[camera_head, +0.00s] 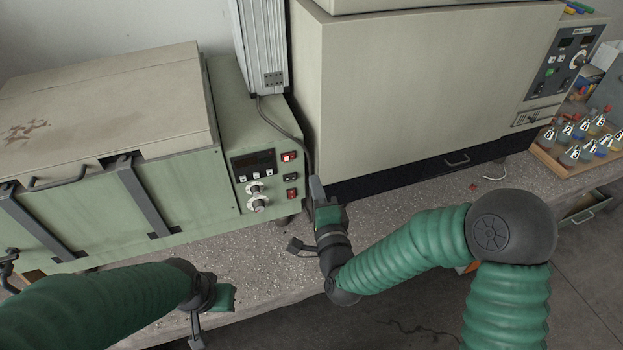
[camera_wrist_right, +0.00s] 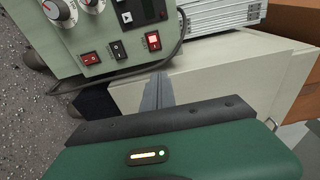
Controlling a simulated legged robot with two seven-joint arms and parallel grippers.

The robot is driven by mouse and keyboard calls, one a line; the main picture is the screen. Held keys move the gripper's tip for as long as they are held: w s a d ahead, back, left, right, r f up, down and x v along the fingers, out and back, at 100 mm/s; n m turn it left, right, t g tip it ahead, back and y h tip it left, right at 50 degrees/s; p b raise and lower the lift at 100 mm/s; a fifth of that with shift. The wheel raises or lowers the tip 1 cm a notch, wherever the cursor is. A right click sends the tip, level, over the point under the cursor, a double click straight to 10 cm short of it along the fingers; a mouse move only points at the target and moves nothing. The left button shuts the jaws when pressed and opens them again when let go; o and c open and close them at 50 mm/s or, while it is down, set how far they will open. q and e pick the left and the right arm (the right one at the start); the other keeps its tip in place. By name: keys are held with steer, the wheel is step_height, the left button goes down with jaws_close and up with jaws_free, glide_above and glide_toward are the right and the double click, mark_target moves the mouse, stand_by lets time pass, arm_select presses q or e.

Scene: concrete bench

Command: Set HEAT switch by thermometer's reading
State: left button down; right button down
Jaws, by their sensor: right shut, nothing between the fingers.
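A green heating unit (camera_head: 225,145) stands left of centre. Its control panel has a dark display (camera_head: 253,164), two knobs and a column of rocker switches: a red one that looks lit (camera_head: 288,156), a black one (camera_head: 291,177) and a red one (camera_head: 292,193). In the right wrist view the same switches form a row: red (camera_wrist_right: 91,58), black (camera_wrist_right: 118,50) and bright red (camera_wrist_right: 152,41). Labels and display reading are too small to read. My right gripper (camera_head: 316,190) is shut and empty, just right of the switches, apart from them. My left gripper (camera_head: 197,325) is low at the front; its jaws are unclear.
A large beige cabinet (camera_head: 410,90) stands behind and right of my right gripper. A finned metal column (camera_head: 262,45) and a dark cable (camera_head: 280,128) are behind the panel. A wooden tray (camera_head: 550,158) of flasks is far right. The bench front (camera_head: 250,260) is mostly clear.

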steer(key=s+d+f+n+g+h, duration=0.1)
steer(key=s+d+f+n+g, duration=0.75)
steer(key=s+f+n, duration=0.2)
steer(key=s+d+f+n+g+h, duration=0.2)
steer(key=s+d+n+g, duration=0.3)
steer(key=s+d, duration=0.3)
steer(key=s+g, duration=0.1)
steer(key=s, duration=0.3)
steer(key=shift+s+d, duration=0.2)
steer(key=shift+d, duration=0.2)
steer(key=shift+g, duration=0.25)
